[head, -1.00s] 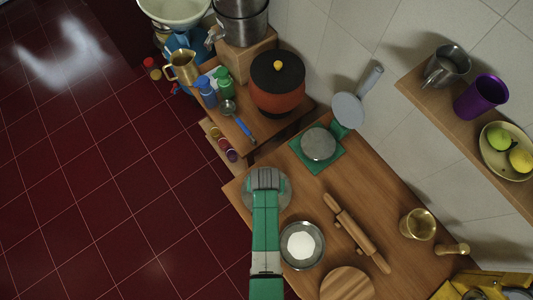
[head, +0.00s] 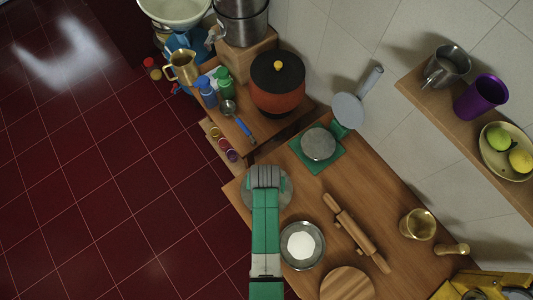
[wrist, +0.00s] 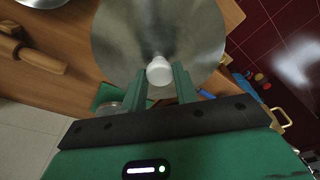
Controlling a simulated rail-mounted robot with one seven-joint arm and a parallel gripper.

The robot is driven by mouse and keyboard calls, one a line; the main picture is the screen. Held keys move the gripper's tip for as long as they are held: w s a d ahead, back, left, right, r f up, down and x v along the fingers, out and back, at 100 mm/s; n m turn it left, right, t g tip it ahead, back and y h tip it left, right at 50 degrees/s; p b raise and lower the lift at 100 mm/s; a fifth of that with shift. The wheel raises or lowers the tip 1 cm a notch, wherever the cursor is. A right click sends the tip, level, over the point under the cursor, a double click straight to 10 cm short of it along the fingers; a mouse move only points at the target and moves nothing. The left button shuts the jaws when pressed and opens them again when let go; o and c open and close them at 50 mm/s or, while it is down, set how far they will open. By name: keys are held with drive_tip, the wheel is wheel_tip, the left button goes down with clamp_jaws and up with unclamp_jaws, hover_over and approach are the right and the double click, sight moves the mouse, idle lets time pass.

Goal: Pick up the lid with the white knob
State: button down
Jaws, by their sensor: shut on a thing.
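The lid is a round, shiny metal disc with a white knob at its centre. In the head view, the lid (head: 285,197) is at the left end of the wooden table, mostly covered by my green arm. In the wrist view, the lid (wrist: 118,38) fills the top middle, and its white knob (wrist: 159,71) sits between my two green fingers. My gripper (wrist: 161,80) is shut on the knob. In the head view, the fingers are hidden beneath the wrist. I cannot tell whether the lid touches the table.
A bowl of white powder (head: 301,245), a rolling pin (head: 356,233) and a round board (head: 347,284) lie close on the right. A red pot (head: 277,95) stands on the far side table.

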drive_tip(key=s+d+r, duration=0.1)
drive_tip(key=s, duration=0.6)
drive_tip(key=s+d+r, duration=0.1)
drive_tip(key=s+d, duration=0.1)
drive_tip(key=s, duration=0.6)
drive_tip(key=shift+s+d, duration=0.25)
drive_tip(key=shift+s, duration=0.05)
